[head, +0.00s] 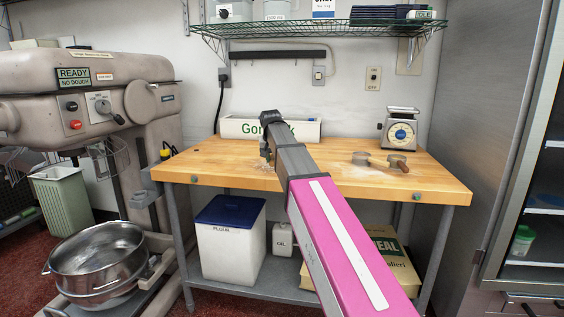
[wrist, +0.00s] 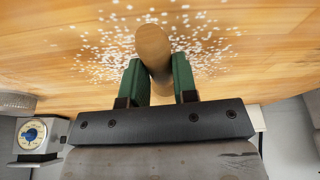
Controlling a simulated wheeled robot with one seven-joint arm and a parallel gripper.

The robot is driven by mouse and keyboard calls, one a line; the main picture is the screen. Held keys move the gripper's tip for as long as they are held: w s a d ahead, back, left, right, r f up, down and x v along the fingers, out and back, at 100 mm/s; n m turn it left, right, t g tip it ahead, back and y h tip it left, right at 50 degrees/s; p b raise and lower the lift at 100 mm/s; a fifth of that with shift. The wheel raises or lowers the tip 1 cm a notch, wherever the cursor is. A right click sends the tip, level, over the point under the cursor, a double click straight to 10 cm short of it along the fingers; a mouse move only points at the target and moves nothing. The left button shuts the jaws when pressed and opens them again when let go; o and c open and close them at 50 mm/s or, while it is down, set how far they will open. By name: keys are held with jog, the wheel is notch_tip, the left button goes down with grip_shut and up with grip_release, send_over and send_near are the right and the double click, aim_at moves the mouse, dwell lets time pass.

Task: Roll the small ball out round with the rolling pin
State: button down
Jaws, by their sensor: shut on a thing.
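My gripper (wrist: 159,80) has its two green fingers closed on a light wooden piece with a rounded end (wrist: 153,42), which looks like the rolling pin; only part of it shows. In the head view my gripper (head: 266,150) is low over the left-middle of the wooden table (head: 215,160), mostly hidden by my arm. White flour specks (wrist: 200,48) are scattered on the wood around the held piece. I cannot make out the small ball in either view. Whether the pin touches the table or dough is unclear.
A white lettered box (head: 238,128) stands at the table's back. A scale (head: 401,130) is at the back right. Two small round items (head: 361,158) (head: 397,163) lie near a flour patch right of my arm. A wire shelf (head: 310,30) hangs above. The table's front right is clear.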

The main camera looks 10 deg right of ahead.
jog(key=shift+s+d+n+y, duration=0.15)
jog(key=shift+s+d+n, duration=0.1)
jog(key=shift+d+n, duration=0.25)
jog(key=shift+s+d+n+y, duration=0.15)
jog(key=shift+s+d+n, duration=0.05)
jog(key=shift+d+n, duration=0.3)
jog(key=shift+d, duration=0.1)
jog(key=shift+s+d+n+y, duration=0.2)
jog(key=shift+d+n+y, duration=0.3)
jog(key=shift+d+n, duration=1.25)
jog(key=shift+w+d+n, duration=0.15)
jog(key=shift+d+n, duration=0.35)
jog(key=shift+d, duration=0.1)
jog(key=shift+w+d+n, duration=0.15)
jog(key=shift+d+n, duration=0.3)
jog(key=shift+d, duration=0.15)
jog(key=shift+d+n+g+y, duration=0.3)
jog(key=shift+d+n+y, duration=0.1)
jog(key=shift+d+n, duration=0.25)
